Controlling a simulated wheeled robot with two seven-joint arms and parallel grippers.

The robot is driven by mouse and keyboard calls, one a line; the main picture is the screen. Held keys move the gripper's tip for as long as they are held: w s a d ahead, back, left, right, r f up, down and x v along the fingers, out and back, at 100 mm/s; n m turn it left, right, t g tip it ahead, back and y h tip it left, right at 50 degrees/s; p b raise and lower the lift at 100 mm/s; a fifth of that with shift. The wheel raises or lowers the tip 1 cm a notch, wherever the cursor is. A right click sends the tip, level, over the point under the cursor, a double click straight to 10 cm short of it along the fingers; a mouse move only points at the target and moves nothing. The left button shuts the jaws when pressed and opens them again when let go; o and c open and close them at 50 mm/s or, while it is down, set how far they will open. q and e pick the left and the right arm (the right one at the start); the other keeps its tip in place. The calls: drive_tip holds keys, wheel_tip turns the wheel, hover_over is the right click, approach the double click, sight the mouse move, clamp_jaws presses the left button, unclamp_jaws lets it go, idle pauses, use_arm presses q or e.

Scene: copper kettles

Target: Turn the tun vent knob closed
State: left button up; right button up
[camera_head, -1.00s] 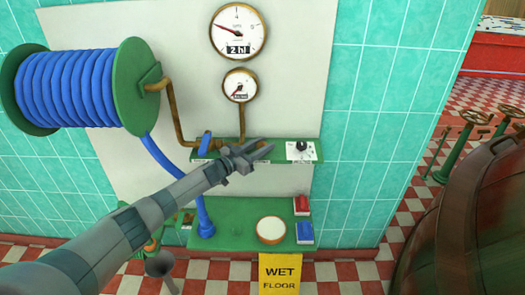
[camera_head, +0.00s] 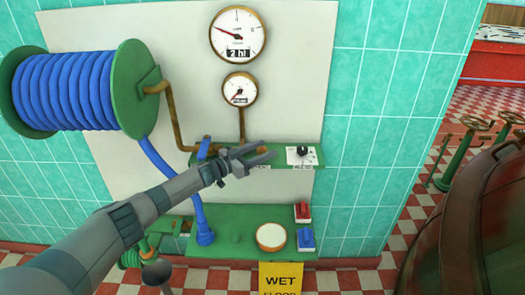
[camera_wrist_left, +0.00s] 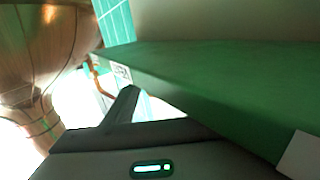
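A narrow green shelf (camera_head: 285,164) on the wall panel carries several small controls with labels too small to read. A black knob (camera_head: 302,151) on a white dial plate sits at its right end. I cannot tell for sure which control is the tun vent knob. My left gripper (camera_head: 270,153) is open at the shelf's middle, left of the black knob and apart from it. A small brown-orange part (camera_head: 262,149) shows by its fingertips; contact is unclear. In the left wrist view a dark finger (camera_wrist_left: 124,106) lies beside the green shelf edge. My right gripper is out of view.
A blue lever (camera_head: 204,148) stands left of my gripper. Two gauges (camera_head: 238,35) hang above. A lower green shelf (camera_head: 225,222) holds a round white button (camera_head: 271,236) and red and blue switches. A blue hose reel (camera_head: 70,90) is at left, a large vessel (camera_head: 470,225) at right.

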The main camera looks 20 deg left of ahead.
use_arm(q)
drive_tip(key=shift+s+a, duration=0.1)
drive_tip(key=b+v, duration=0.3)
drive_tip(key=v, duration=1.4)
drive_tip(key=shift+b, duration=0.3)
